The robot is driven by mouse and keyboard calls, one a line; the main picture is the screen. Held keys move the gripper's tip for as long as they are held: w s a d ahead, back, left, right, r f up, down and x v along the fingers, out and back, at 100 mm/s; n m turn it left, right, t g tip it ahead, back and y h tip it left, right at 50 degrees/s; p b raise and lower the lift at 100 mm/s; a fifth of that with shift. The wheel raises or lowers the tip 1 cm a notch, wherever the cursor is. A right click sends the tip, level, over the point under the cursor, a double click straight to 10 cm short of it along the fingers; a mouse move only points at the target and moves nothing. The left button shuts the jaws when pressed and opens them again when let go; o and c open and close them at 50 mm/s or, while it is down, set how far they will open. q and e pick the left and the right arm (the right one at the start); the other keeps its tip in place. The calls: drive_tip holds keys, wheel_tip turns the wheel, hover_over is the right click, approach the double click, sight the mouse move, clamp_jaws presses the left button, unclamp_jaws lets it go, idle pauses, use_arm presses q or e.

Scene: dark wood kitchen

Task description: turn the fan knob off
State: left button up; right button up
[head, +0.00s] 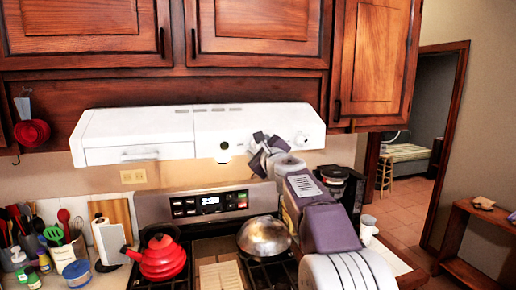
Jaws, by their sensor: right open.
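The white range hood (150,137) hangs under the wood cabinets. A round pale knob (301,140) sits at the right end of its front face, and a small dark round spot (224,145) shows nearer the middle. I cannot read which control is the fan's or how it is set. My right gripper (258,150) is raised to the hood's lower front edge, left of the pale knob. It is open and holds nothing visible. Its fingers and wrist cover part of the hood front; contact with the hood cannot be told. My left gripper is out of view.
Below the hood is the stove with a clock panel (210,201), a red kettle (160,257) and a metal domed pan or lid (264,238). A dark coffee maker (332,180) stands right, behind my arm. Utensils and a paper roll (97,227) crowd the left counter.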

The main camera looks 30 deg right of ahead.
drive_tip(key=b+v, duration=0.1)
drive_tip(key=v, duration=0.7)
drive_tip(key=shift+s+b, duration=0.3)
drive_tip(key=shift+b, duration=0.05)
drive_tip(key=shift+a, duration=0.1)
drive_tip(key=shift+a, duration=0.1)
